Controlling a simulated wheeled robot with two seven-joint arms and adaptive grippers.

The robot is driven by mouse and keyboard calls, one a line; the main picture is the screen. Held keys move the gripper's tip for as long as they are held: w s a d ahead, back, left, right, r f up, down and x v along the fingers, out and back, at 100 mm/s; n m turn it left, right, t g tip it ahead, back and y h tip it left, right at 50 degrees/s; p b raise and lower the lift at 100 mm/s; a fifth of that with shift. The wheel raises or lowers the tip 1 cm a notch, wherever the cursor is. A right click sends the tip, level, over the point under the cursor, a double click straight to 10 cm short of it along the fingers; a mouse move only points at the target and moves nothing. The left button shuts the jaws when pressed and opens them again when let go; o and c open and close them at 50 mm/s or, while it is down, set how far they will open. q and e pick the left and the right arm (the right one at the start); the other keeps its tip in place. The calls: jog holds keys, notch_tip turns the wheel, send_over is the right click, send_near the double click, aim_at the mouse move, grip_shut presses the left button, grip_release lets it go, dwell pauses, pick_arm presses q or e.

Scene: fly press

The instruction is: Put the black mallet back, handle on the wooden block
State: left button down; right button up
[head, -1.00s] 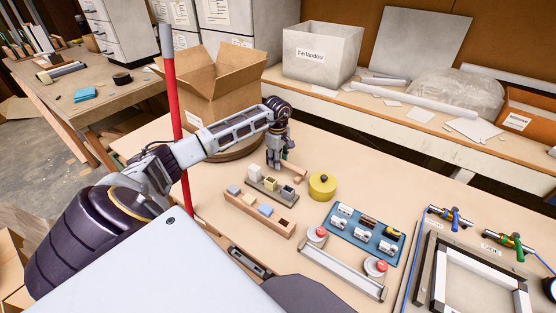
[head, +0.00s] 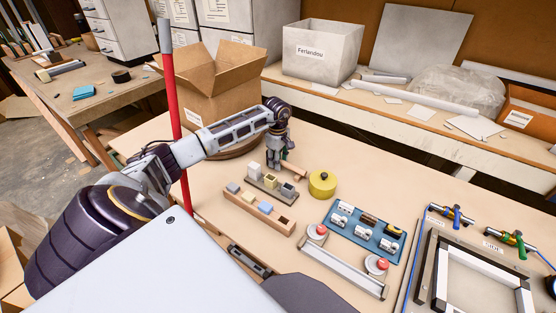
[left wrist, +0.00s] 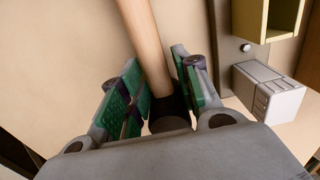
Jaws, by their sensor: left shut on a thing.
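My left gripper (head: 277,162) points down over the table, behind the small racks. In the left wrist view the green-padded fingers (left wrist: 158,90) are shut on the mallet. Its pale wooden handle (left wrist: 146,40) runs up and away from between them. Its black part (left wrist: 172,112) shows close to the palm, mostly hidden by the gripper body. In the head view only the handle (head: 294,172) shows, sticking out to the right of the fingers near the table top. I cannot make out a separate wooden block under the handle. My right gripper is not in view.
A grey rack with small blocks (head: 262,185) and a long wooden rack (head: 246,215) stand in front of the gripper. A yellow round container (head: 322,184) is to the right. An open cardboard box (head: 215,90) stands behind. A blue tray (head: 350,242) lies further right.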

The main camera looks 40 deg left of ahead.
pick_arm(q)
jog(key=shift+f, duration=0.3)
dwell(0.5)
jog(key=c, duration=0.9)
grip_release()
jog(key=shift+c, duration=0.2)
jog(key=shift+o, duration=0.2)
jog(key=o, duration=0.9)
jog(key=shift+r, duration=0.15)
jog(key=shift+r+p, duration=1.8)
jog(key=shift+r, duration=1.55)
